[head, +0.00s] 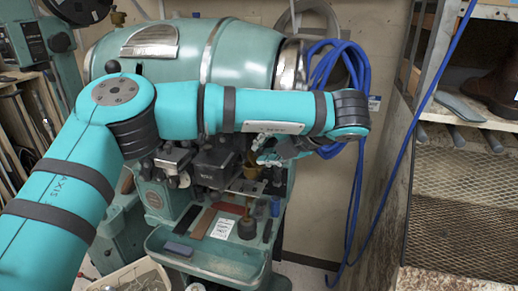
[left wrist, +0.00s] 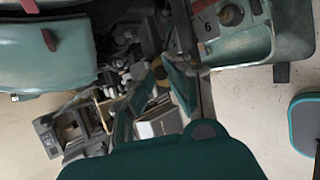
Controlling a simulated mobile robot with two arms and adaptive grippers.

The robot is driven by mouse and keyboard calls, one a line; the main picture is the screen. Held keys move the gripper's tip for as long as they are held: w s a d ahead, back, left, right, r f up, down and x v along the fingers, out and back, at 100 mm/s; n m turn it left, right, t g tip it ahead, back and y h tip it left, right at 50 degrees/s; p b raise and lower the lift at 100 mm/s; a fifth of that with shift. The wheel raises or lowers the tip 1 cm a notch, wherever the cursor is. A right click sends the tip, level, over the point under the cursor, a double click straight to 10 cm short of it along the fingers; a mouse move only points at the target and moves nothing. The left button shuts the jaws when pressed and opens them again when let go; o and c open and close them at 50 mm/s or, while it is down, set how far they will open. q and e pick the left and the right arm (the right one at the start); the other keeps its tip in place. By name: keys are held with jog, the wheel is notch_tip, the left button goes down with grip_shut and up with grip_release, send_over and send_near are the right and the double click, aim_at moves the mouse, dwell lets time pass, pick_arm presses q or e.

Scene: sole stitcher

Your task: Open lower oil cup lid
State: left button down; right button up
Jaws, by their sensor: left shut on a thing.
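The sole stitcher (head: 185,62) is a green machine with a large rounded body. A brass-coloured lower oil cup (head: 252,172) shows on its front, partly hidden behind my left gripper (head: 268,152). In the left wrist view, the fingers of my left gripper (left wrist: 150,92) reach to a round, brass-yellow lid (left wrist: 158,71) and are shut on it. The fingers hide part of the lid, and how far it is tilted is too small to tell. My right gripper is in neither view.
A green tray (head: 205,258) with small tools and strips lies below. Blue hose (head: 345,100) hangs on the wall at right. A shelf (head: 490,12) with a mesh panel (head: 460,235) stands further right. A bin (head: 135,278) is at the lower left.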

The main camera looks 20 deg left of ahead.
pick_arm(q)
jog(key=shift+d+f+m+t+y+b, duration=0.4)
jog(key=shift+y+b, duration=0.3)
jog(key=shift+y, duration=0.35)
jog(key=shift+d+f+m+t+y+b, duration=0.2)
jog(key=shift+d+y+b, duration=0.3)
jog(key=shift+y+b, duration=0.45)
jog(key=shift+d+f+m+t+y+b, duration=0.3)
jog(key=shift+d+m+y+b, duration=0.15)
jog(key=shift+y, duration=0.75)
jog(key=c, duration=1.3)
grip_release()
jog(key=shift+o, duration=0.2)
notch_tip(320, 180, up, 10)
